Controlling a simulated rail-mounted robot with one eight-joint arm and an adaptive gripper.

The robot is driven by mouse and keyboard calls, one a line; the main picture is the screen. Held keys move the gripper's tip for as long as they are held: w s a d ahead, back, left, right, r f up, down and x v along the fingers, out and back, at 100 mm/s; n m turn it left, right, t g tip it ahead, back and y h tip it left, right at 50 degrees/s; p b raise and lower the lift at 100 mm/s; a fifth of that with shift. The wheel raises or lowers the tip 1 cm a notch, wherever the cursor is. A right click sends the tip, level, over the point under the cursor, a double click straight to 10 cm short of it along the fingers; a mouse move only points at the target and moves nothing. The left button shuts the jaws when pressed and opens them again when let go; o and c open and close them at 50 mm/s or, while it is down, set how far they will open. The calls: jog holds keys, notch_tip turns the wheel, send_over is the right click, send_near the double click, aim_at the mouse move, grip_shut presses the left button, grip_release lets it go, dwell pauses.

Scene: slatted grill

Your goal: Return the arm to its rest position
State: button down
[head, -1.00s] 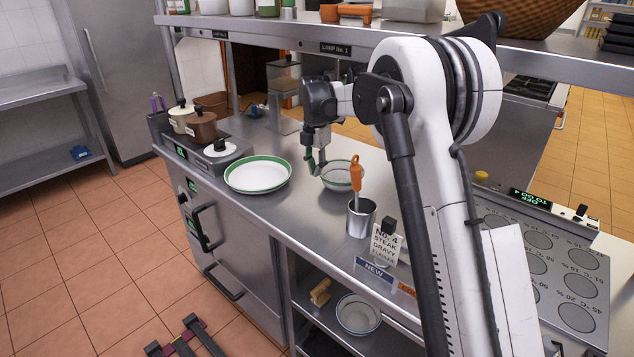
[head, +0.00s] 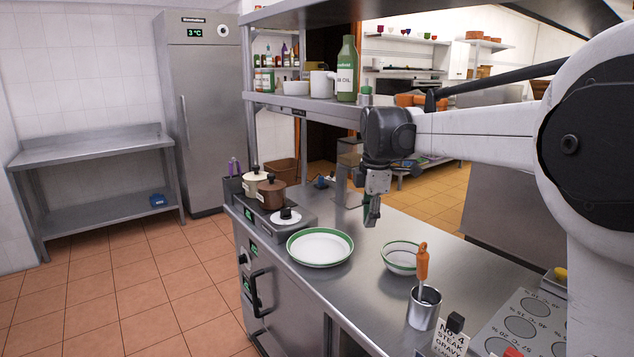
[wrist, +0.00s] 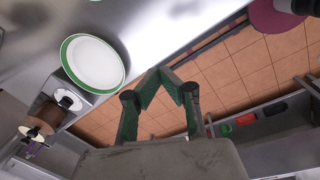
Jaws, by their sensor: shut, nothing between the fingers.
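My gripper (head: 372,218) hangs from my white arm in the head view, pointing down above the steel counter (head: 375,290). It is shut and empty, level with the space between the green-rimmed plate (head: 320,247) and the green-rimmed bowl (head: 398,258), and apart from both. In the wrist view the green fingers of my gripper (wrist: 162,80) meet at their tips, with nothing between them. The plate (wrist: 92,63) lies to their left there.
A metal cup (head: 424,312) holds an orange-handled tool (head: 422,262). Two lidded pots (head: 270,192) stand at the counter's far left end. A shelf (head: 300,104) with a green oil bottle (head: 346,72) runs behind my gripper. Tiled floor lies open at left.

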jog(key=s+d+r+m+t+p, duration=0.25)
jog(key=s+m, duration=0.45)
jog(key=s, duration=0.6)
jog(key=s+d+r+m+t+p, duration=0.1)
jog(key=s+d+m+t, duration=0.15)
jog(key=s+m, duration=0.75)
jog(key=s+d+f+m, duration=0.1)
jog(key=s+f, duration=0.2)
jog(key=s, duration=0.3)
jog(key=s+d+f+m, duration=0.1)
jog(key=s+f, duration=0.2)
jog(key=s, duration=0.4)
notch_tip(320, 180, down, 24)
jog(key=b, duration=2.3)
jog(key=shift+w+a+t+b, duration=0.2)
jog(key=shift+t+b, duration=0.1)
jog(key=shift+t, duration=0.1)
jog(key=shift+f, duration=0.1)
